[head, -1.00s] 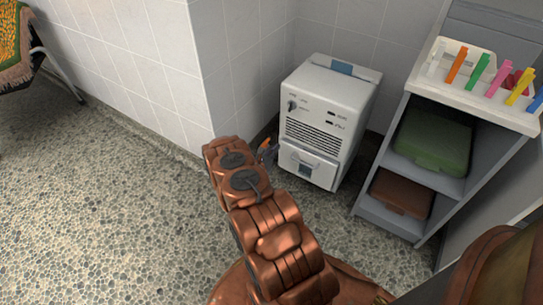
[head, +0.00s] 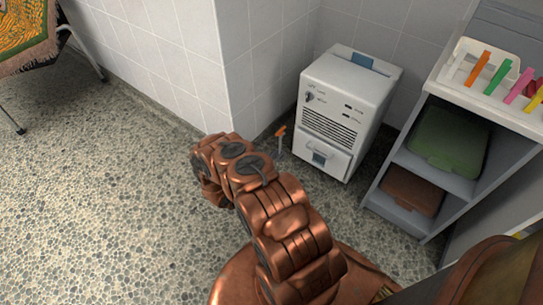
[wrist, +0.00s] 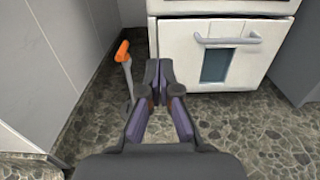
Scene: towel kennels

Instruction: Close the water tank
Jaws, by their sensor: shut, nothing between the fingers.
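The water tank (head: 321,157) is the white drawer-like unit low in the front of a white appliance (head: 345,95). In the wrist view the tank (wrist: 182,55) shows a grey handle (wrist: 227,40) and a dark blue-grey window. A dark gap runs along its top edge; I cannot tell how far it stands out from the body. My gripper (wrist: 162,78) is shut and empty, low over the floor, in front of and to the left of the tank, apart from the handle. In the head view my arm hides the gripper's fingers.
An orange-topped grey stick-like object (wrist: 123,55) stands close left of my gripper, by the tiled wall (wrist: 45,70). A grey shelf (head: 395,205) with green and brown cases stands right of the appliance. Pebbled floor (head: 90,200) is clear to the left.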

